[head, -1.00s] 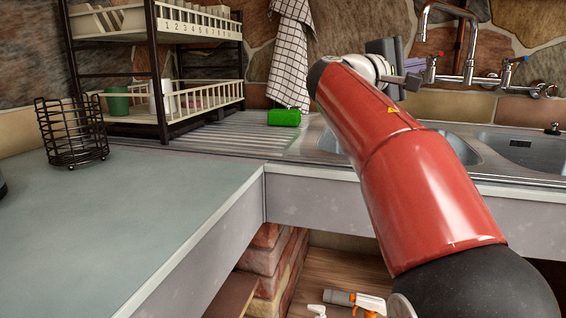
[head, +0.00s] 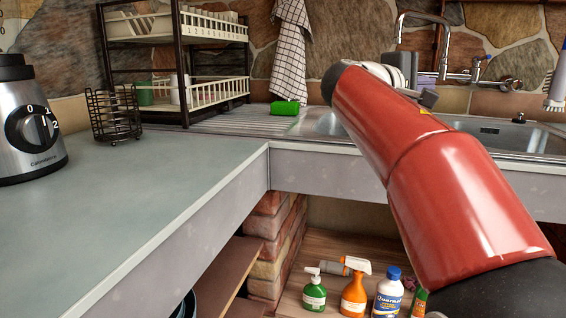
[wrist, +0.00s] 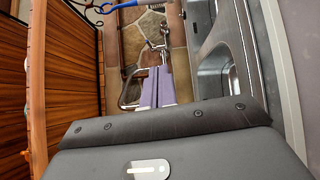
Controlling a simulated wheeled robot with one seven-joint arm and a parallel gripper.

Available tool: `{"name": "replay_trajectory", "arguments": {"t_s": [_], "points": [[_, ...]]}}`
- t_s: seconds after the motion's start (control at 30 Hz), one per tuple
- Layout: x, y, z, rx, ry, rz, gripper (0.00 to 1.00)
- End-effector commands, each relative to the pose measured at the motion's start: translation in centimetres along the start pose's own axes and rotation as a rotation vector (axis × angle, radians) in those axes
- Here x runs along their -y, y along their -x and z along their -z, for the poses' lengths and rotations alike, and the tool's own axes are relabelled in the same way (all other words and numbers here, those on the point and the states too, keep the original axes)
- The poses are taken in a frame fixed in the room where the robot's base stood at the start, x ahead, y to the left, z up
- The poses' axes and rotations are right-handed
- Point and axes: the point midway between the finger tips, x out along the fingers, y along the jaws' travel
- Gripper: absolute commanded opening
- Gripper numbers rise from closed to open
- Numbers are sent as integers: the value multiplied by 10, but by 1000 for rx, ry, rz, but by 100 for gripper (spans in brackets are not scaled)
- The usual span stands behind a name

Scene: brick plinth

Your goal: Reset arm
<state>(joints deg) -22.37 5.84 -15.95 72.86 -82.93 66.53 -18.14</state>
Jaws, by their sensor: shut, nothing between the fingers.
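My gripper (wrist: 165,124) shows as a dark grey body across the lower part of the wrist view. It is shut, with nothing seen held in it. In the head view my red arm reaches up and left over the sink edge, and its far end hides most of the gripper.
The grey counter (head: 150,190) holds a blender (head: 30,125) and a wire basket (head: 114,115). A dish rack (head: 180,60), green sponge (head: 285,108) and sink (head: 325,124) lie behind.

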Motion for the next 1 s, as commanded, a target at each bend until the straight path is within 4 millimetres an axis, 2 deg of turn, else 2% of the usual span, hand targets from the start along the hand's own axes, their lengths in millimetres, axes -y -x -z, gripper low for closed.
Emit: {"name": "replay_trajectory", "arguments": {"t_s": [0.17, 0.27, 0.37, 0.47, 0.57, 0.7, 0.8, 0.9, 1.0], "points": [[36, -2, -19, -42, -57, 137, 0], [65, 2, -32, -72, -105, 240, 0], [99, 12, -46, -101, -163, 361, 0], [140, 30, -62, -130, -237, 505, 0], [191, 62, -84, -153, -341, 684, 0], [269, 128, -114, -153, -517, 958, 0], [317, 173, -131, -126, -637, 1121, 0], [354, 210, -143, -89, -738, 1243, 0], [378, 233, -150, -54, -810, 1322, 0]]}}
